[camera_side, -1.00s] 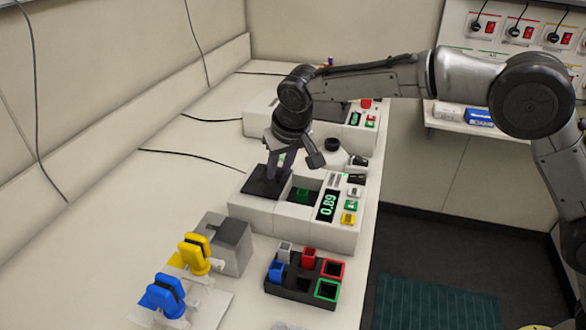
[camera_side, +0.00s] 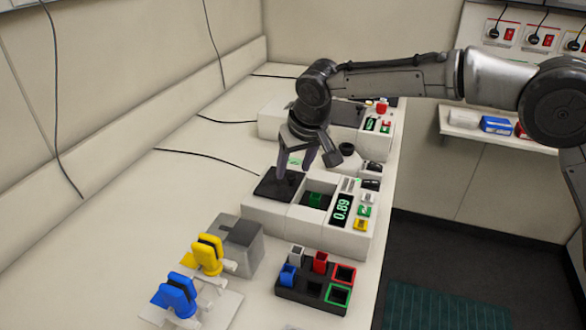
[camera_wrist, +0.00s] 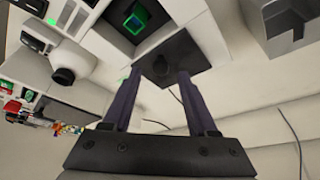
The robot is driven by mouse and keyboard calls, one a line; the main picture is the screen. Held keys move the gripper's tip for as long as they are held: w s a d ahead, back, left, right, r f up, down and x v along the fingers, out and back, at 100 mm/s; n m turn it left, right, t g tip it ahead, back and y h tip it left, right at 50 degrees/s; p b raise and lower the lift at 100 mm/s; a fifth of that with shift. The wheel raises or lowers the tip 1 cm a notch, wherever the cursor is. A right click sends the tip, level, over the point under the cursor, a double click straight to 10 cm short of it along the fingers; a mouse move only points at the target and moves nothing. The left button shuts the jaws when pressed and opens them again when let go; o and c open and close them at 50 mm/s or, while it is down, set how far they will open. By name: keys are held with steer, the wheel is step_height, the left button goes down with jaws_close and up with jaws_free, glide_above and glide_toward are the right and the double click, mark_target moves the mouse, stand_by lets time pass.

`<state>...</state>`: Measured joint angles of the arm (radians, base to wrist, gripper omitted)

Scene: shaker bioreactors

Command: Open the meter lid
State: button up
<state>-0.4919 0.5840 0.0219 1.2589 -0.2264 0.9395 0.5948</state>
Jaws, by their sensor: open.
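The meter (camera_side: 290,222) is a white box with a green 0.89 readout. Its dark flat lid (camera_side: 270,188) lies on the left part of the box, beside the well (camera_side: 327,190). The well is uncovered and a green-rimmed cuvette (camera_side: 315,200) shows inside it. My gripper (camera_side: 295,168) is open and empty, pointing down over the lid. In the wrist view the lid (camera_wrist: 195,52) with a small dark knob (camera_wrist: 160,68) shows just beyond my open fingertips (camera_wrist: 158,78). The uncovered well with the cuvette (camera_wrist: 136,18) shows there too.
A black cuvette rack (camera_side: 312,297) stands in front of the meter. Yellow (camera_side: 208,252) and blue (camera_side: 175,295) handled tools and a grey box (camera_side: 236,243) are at front left. Another white device (camera_side: 275,122) stands behind. The bench at left is clear.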

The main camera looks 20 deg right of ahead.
steer(key=v, duration=1.2)
steer(key=s+d+r+m+t, duration=0.1)
steer(key=s+d+r, duration=0.1)
steer(key=d+r, duration=0.5)
steer(key=s+d+r+m+t, duration=0.1)
steer(key=s+d+r+m, duration=0.15)
steer(key=s+d, duration=0.9)
steer(key=s+d+f, duration=0.3)
steer(key=s, duration=0.3)
steer(key=s+d+f, duration=0.3)
steer(key=s, duration=0.4)
steer(key=s+f+n, duration=0.3)
steer(key=s+f, duration=0.3)
steer(key=f, duration=0.4)
steer(key=shift+s+f+g, duration=0.2)
steer(key=shift+s+g, duration=0.1)
steer(key=shift+g, duration=0.1)
